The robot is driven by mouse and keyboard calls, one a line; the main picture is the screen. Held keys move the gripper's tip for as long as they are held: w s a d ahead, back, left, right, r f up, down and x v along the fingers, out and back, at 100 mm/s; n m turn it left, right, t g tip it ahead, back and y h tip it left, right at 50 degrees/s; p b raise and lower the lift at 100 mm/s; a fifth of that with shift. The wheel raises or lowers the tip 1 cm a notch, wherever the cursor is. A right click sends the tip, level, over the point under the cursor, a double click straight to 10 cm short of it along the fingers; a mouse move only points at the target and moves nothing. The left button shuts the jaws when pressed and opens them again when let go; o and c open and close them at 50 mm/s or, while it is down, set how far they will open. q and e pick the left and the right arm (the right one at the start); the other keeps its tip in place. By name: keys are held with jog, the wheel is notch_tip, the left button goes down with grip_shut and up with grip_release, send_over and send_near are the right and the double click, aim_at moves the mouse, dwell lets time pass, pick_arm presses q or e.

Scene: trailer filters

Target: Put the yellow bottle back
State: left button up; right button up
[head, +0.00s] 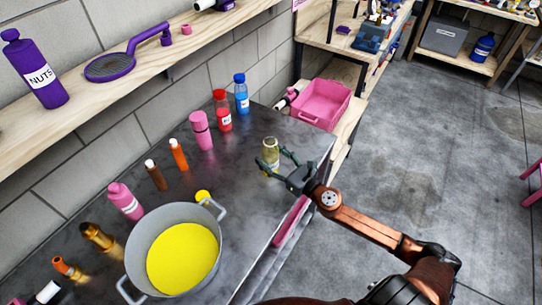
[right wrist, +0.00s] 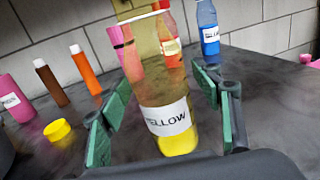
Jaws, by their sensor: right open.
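The yellow bottle (head: 270,152) is clear, with a little yellow at its bottom and a label ending in "ELLOW". It stands on the dark counter near its right end, and it fills the middle of the right wrist view (right wrist: 165,119). My right gripper (head: 275,165) is open, with its green-padded fingers on either side of the bottle; the pads appear apart from it in the right wrist view (right wrist: 160,110). A yellow cap (head: 203,196) lies on the counter beside the pot. My left gripper is not in view.
A grey pot (head: 133,262) of yellow liquid stands at the front left of the counter (head: 245,205). Pink (head: 201,130), red (head: 222,110) and blue (head: 241,94) bottles line the wall, with smaller bottles farther left. A wooden shelf (head: 135,75) hangs above.

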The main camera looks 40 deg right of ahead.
jog(key=shift+r, duration=0.15)
jog(key=s, duration=0.3)
jog(key=s+d, duration=0.1)
jog(key=s, duration=0.6)
jog(key=shift+s+d+b, duration=0.25)
jog(key=shift+d+b, duration=0.05)
jog(key=shift+b, duration=0.05)
jog(key=shift+s+d, duration=0.1)
jog(key=shift+s, duration=0.55)
